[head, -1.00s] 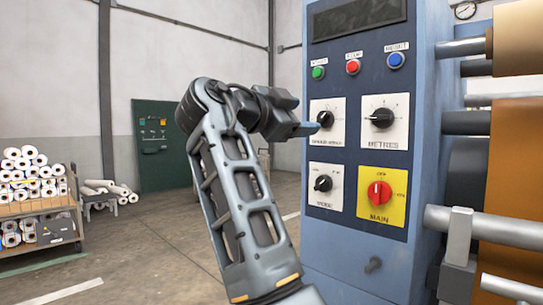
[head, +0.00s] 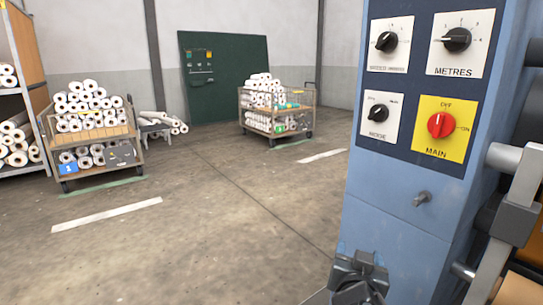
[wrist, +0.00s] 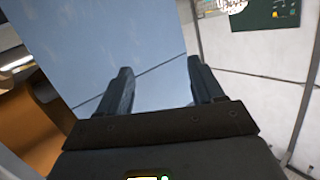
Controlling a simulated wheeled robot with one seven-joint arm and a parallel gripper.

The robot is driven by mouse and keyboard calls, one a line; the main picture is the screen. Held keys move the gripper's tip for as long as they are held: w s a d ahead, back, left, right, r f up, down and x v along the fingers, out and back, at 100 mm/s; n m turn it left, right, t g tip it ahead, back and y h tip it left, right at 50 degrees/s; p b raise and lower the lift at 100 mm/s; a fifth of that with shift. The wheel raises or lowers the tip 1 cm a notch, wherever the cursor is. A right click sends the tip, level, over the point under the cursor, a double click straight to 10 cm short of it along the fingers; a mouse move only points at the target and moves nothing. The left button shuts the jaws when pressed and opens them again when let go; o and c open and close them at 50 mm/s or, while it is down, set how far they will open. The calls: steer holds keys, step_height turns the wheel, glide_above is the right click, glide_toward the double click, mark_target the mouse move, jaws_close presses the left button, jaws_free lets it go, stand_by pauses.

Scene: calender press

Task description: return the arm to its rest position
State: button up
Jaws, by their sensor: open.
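My gripper shows in the wrist view (wrist: 158,92) with its two fingers apart and nothing between them. Beyond the fingers is the plain blue side of the press cabinet. In the head view, a dark part of my arm shows low at the bottom edge, in front of the cabinet's base; the fingertips cannot be made out there. The blue press cabinet (head: 390,225) stands at the right. Its control panel carries a red MAIN knob (head: 441,125), a METRES knob (head: 457,39) and two further black knobs at the left.
Metal rollers and brackets (head: 510,215) are at the far right. Carts with white rolls (head: 90,130) and (head: 275,110) stand at the back, near a green board (head: 222,60). The floor between is clear.

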steer(key=s+d+f+n+y, duration=0.1)
steer(key=s+f+n+y, duration=0.1)
steer(key=s+f, duration=0.6)
steer(key=s+d+f+n+y, duration=0.15)
steer(key=s+f, duration=0.25)
steer(key=s, duration=0.8)
steer(key=s+r+n+y, duration=0.2)
steer(key=s+r+y, duration=0.1)
steer(key=s, duration=1.6)
steer(key=s+d+r+h, duration=0.1)
steer(key=s+r, duration=0.6)
steer(key=s, duration=0.2)
step_height(320, 180, up, 23)
steer(key=p, duration=2.2)
steer(key=shift+s+d+f, duration=0.15)
steer(key=shift+f, duration=0.05)
steer(key=shift+o, duration=0.3)
